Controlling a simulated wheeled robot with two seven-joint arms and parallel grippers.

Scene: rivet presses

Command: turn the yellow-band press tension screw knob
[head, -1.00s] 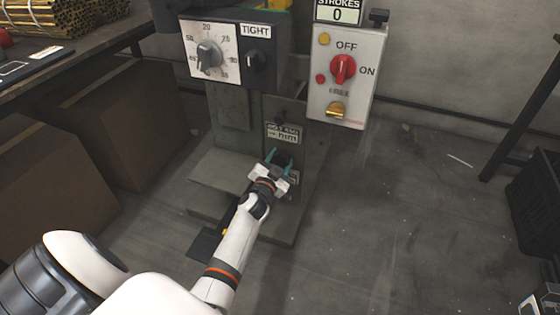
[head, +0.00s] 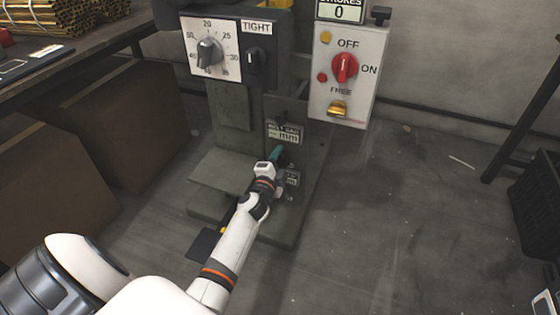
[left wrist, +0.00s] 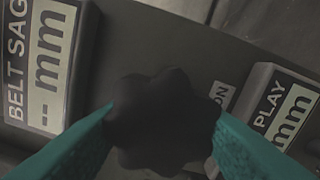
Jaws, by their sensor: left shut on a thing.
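The tension screw knob (left wrist: 160,125) is black and lobed. It shows in the left wrist view on the grey press face, between two small displays. My left gripper (left wrist: 162,112) has one teal finger on each side of the knob and is shut on it. In the head view my left gripper (head: 277,156) is at the lower front of the grey press (head: 232,107), and the knob is hidden there. The belt sag display (head: 285,132) reads dashes and mm. The play display (left wrist: 283,110) also shows mm. My right gripper is not in view.
A dial box (head: 222,48) marked TIGHT and a switch box (head: 346,75) with a red knob and OFF/ON marks sit above the gripper. Cardboard boxes (head: 140,120) stand left. A black crate (head: 538,200) stands right. The floor (head: 400,220) between is clear.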

